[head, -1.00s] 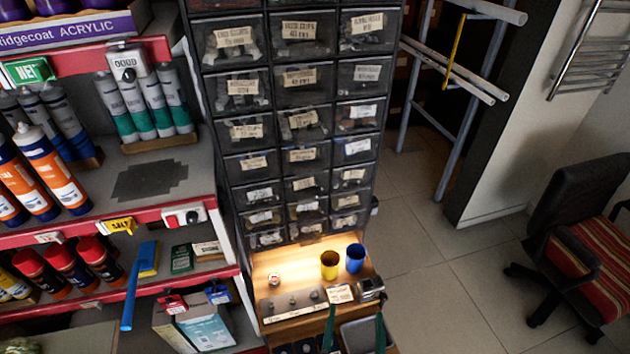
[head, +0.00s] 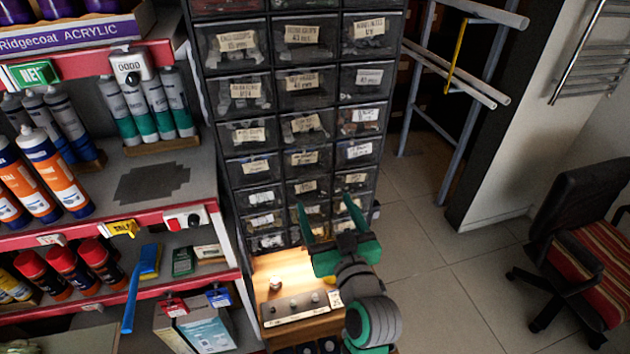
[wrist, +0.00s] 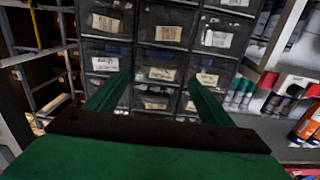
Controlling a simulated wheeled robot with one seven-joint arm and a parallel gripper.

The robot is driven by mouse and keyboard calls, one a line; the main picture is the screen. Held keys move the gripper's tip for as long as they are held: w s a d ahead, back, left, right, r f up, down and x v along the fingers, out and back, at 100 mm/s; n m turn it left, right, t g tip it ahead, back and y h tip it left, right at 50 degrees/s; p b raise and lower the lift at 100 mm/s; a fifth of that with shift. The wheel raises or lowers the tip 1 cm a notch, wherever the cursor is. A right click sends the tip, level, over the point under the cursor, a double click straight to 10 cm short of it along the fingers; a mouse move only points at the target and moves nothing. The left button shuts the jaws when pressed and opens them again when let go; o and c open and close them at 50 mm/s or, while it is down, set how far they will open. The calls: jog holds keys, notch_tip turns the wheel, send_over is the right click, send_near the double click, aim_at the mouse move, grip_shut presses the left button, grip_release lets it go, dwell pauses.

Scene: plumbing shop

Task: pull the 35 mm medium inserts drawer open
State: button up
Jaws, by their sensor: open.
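The drawer cabinet (head: 283,133) is a tall dark block of small see-through drawers in three columns, each with a pale label. All the drawers I see look shut. The label print is too small and blurred for me to pick out the 35 mm medium inserts drawer. My green gripper (head: 326,210) is in front of the cabinet's lowest rows, with its two fingers spread and nothing between them. In the wrist view, my gripper (wrist: 159,75) points at the drawer fronts (wrist: 160,53). I cannot tell the exact gap to them.
A lit wooden ledge (head: 272,272) at the cabinet's foot holds a metal strip and small items, partly hidden by my arm. A red-edged shelf (head: 160,225) with bottles stands close on the left. A pipe rack (head: 470,80) and office chair (head: 580,240) are right, with open floor between.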

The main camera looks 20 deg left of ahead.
aim_at(312, 177)
jog(key=x, duration=0.9)
jog(key=shift+a, duration=0.1)
jog(key=shift+w+a, duration=0.4)
jog(key=shift+d, duration=0.1)
